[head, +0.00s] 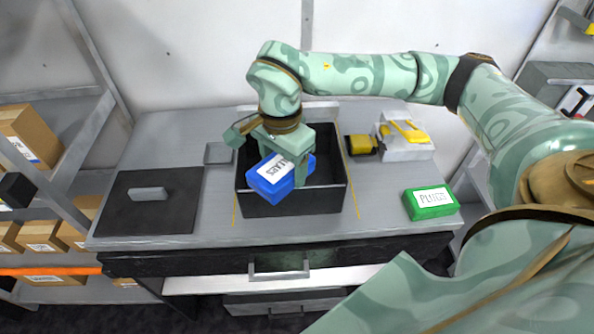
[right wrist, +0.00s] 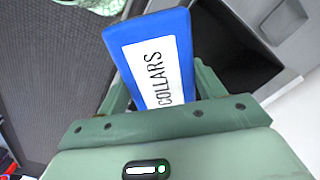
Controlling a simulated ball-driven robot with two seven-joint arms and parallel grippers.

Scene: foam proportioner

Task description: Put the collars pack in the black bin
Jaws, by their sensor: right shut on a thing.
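The collars pack (head: 272,187) is a blue block with a white label. My right gripper (head: 280,160) is shut on it and holds it tilted, over the front left part of the black bin (head: 325,201) in the head view. The pack hides part of the bin's front wall and inside; its exact height above the rim is hard to tell. In the right wrist view the pack (right wrist: 145,45) sits between the fingers of the gripper (right wrist: 155,90), with its COLLARS label readable. My left gripper is not in view.
The bin stands on a grey workbench (head: 390,220). A green PLUGS pack (head: 431,203) lies at the right, below a yellow-and-white item (head: 404,140) and a small yellow block (head: 360,144). A dark mat (head: 150,215) with a grey block (head: 149,193) lies at the left.

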